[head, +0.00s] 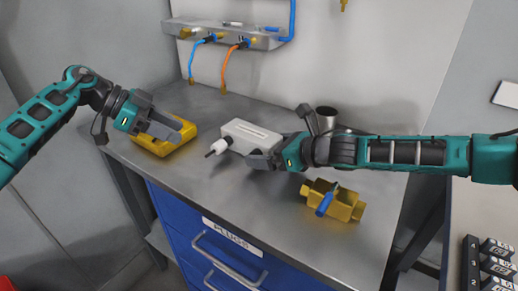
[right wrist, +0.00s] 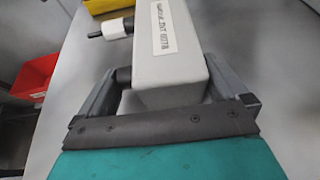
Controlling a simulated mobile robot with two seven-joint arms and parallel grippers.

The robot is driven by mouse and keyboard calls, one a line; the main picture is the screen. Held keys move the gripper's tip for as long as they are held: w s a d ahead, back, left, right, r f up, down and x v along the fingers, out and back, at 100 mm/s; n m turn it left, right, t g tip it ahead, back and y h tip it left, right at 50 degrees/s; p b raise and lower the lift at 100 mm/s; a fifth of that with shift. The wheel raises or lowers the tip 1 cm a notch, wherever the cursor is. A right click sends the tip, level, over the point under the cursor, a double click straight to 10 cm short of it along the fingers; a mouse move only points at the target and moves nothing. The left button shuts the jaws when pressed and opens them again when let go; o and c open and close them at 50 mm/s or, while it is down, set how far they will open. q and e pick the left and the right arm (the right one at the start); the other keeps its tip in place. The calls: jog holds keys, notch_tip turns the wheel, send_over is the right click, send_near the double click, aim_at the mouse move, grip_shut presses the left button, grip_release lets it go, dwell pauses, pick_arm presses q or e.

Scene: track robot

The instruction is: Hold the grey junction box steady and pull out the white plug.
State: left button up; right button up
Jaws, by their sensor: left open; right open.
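The grey junction box (head: 245,131), a pale block with a label on top, lies on the grey workbench. It also shows in the right wrist view (right wrist: 178,85). The white plug (head: 219,146) sticks out of its left side, with a dark tip pointing away; in the right wrist view the plug (right wrist: 117,29) is at upper left. My right gripper (head: 262,158) is open, with its fingers on either side of the box's near end; whether they touch it is unclear. My left gripper (head: 172,130) is open and empty above a yellow object, left of the plug and apart from it.
The yellow object (head: 158,147) lies at the bench's left. A brass valve with a blue handle (head: 345,207) lies front right, and a metal cup (head: 327,117) stands behind my right arm. A wall manifold (head: 222,35) carries blue and orange hoses. Bare bench (head: 240,190) lies in front.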

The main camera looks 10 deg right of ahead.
jog(key=shift+x, duration=1.4)
